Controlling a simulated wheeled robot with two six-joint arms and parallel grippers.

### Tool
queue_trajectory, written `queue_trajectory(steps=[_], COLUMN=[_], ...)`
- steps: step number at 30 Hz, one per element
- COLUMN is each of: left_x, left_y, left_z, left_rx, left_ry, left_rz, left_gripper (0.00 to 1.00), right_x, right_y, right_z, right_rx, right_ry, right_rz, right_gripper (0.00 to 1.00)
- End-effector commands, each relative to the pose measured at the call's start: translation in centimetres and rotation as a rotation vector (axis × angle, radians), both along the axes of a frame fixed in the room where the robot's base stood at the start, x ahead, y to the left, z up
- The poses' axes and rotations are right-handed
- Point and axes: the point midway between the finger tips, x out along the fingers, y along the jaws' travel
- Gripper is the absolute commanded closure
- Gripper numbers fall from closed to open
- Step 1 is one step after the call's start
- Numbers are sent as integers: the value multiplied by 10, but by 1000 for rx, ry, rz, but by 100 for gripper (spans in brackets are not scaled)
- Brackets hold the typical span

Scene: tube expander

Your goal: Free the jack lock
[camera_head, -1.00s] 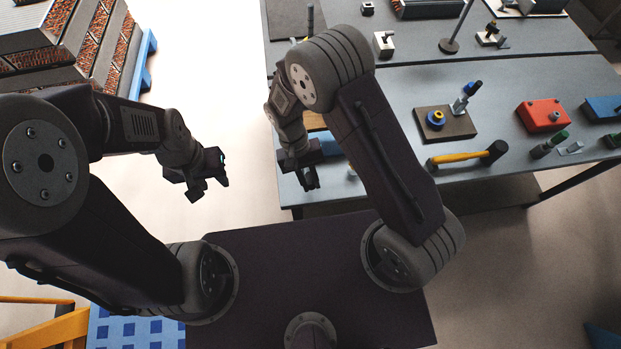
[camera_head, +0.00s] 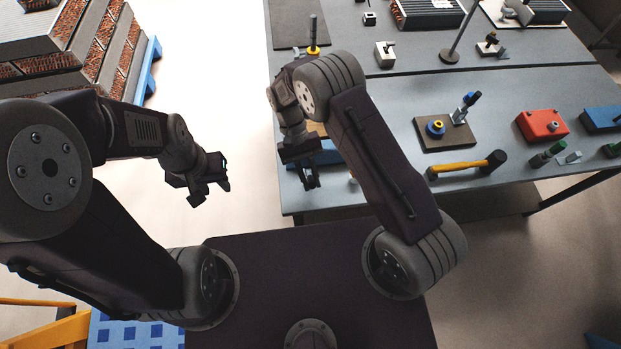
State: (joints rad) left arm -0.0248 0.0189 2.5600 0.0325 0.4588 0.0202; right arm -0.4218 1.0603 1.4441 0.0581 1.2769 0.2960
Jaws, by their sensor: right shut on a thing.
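My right gripper (camera_head: 308,178) points down at the left front corner of the grey table. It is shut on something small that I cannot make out. A blue body (camera_head: 328,154) lies just behind it, partly hidden by my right arm; I cannot tell whether this is the jack or where its lock sits. My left gripper (camera_head: 213,185) is open and empty over the bare floor, left of the table and apart from it.
On the table (camera_head: 400,110) are a brown board with a blue and yellow ring (camera_head: 436,128), a hammer (camera_head: 467,165), a red block (camera_head: 541,124) and green-ended parts (camera_head: 548,153). A yellow-based upright tool (camera_head: 313,38) stands behind my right arm. Finned stacks (camera_head: 75,50) stand at left.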

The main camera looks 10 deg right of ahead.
Motion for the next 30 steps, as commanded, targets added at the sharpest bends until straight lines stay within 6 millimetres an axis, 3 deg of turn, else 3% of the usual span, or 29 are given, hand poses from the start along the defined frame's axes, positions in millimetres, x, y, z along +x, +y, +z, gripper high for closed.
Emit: queue_trajectory(steps=[1,2,4,16,24,30], left_x=[0,0,0,0,0,0], left_y=[0,0,0,0,0,0], left_z=[0,0,0,-5,-23,-25], left_rx=[0,0,0,0,0,0], left_ry=[0,0,0,0,0,0], left_rz=[0,0,0,0,0,0], left_gripper=[64,64,64,64,64,64], right_x=[0,0,0,5,38,50], right_y=[0,0,0,2,13,17], right_z=[0,0,0,4,47,69], right_rx=[0,0,0,1,2,0], right_ry=[-1,-1,-1,-3,-6,-1], right_rz=[0,0,0,0,0,-1], right_gripper=[100,78,59,59,59,59])
